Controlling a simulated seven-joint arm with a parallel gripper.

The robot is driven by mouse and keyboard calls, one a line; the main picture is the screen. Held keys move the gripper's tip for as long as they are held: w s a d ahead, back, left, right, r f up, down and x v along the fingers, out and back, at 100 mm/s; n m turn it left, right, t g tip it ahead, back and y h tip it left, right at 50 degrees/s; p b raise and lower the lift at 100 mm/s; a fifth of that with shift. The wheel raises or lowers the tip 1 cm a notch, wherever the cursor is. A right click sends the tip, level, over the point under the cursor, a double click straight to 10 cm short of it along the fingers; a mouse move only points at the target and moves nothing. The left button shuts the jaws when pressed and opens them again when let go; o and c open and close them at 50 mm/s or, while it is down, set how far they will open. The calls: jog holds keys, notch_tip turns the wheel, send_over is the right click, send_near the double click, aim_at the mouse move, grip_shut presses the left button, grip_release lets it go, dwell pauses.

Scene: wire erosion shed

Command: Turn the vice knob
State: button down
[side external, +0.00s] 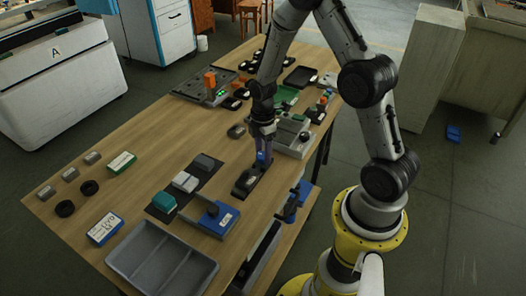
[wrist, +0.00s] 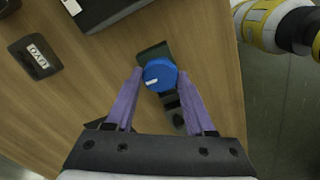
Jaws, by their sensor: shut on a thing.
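The blue vice knob (wrist: 160,75) is a round, faceted cap with a short white mark near its lower left edge. It stands on the small dark vice (wrist: 155,50), which lies on the wooden table. My gripper (wrist: 160,74) has purple fingers on either side of the knob and is shut on it. In the side external view, my gripper (side external: 262,154) points straight down at the vice (side external: 247,182) near the table's right edge.
A blue-and-grey part (side external: 217,215) and an empty grey tray (side external: 160,262) are nearer the camera. Grey and teal blocks (side external: 163,201) stand left of the vice. A grey fixture (side external: 293,140) is close behind my gripper. The table's left middle is bare.

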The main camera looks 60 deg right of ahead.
jog(key=m, duration=0.3)
jog(key=shift+m, duration=0.4)
jog(key=m, duration=0.3)
jog(key=shift+m, duration=0.3)
jog(key=m, duration=1.4)
jog(key=shift+r+m, duration=0.1)
jog(key=shift+m, duration=0.2)
jog(key=m, duration=0.3)
jog(key=shift+m, duration=2.1)
